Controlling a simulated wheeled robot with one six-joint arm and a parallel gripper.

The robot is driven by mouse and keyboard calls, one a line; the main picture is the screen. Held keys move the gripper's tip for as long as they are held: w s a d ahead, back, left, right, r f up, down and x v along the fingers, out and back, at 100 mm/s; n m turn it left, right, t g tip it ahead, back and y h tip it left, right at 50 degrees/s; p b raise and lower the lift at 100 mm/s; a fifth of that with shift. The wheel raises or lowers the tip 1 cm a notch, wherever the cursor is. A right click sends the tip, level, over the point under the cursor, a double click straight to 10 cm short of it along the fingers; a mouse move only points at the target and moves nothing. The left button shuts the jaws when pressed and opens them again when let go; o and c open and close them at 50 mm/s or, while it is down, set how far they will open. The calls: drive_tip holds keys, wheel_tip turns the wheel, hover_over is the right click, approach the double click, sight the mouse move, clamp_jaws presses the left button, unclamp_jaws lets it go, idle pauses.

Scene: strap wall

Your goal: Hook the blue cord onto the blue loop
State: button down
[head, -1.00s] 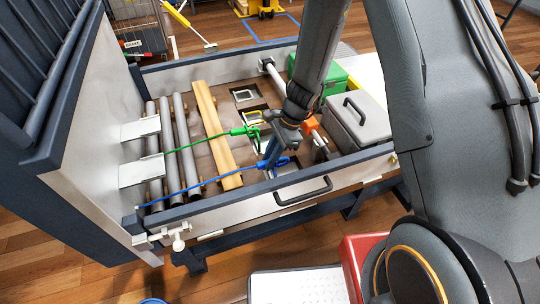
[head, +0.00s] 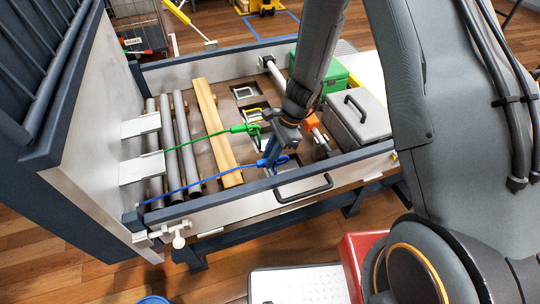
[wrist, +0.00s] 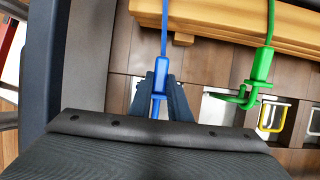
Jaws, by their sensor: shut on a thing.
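The blue cord (head: 200,186) runs straight from the left wall to my gripper (head: 270,155). In the wrist view the blue cord (wrist: 164,30) comes down between my finger tips (wrist: 160,84). The fingers are shut on its blue end piece (wrist: 157,102). Part of the blue end also shows beside the fingers in the head view (head: 282,160). I cannot make out the blue loop in the head view.
A green cord with a green hook (wrist: 247,92) lies right of my gripper, near a yellow loop (wrist: 273,117). A wooden bar (head: 217,130) and grey rollers (head: 185,145) lie left. A dark rail (head: 220,199) and grey box (head: 356,118) are close by.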

sight(257, 163)
drive_tip(key=shift+s+a+f, duration=0.1)
drive_tip(key=shift+s+a, duration=0.05)
drive_tip(key=shift+a, duration=0.1)
idle(0.3)
drive_tip(key=shift+s+a, duration=0.25)
drive_tip(key=shift+a, duration=0.7)
drive_tip(key=shift+a, duration=0.25)
drive_tip(key=shift+s+a, duration=0.15)
drive_tip(key=shift+a, duration=0.45)
drive_tip(key=c, duration=1.6)
unclamp_jaws()
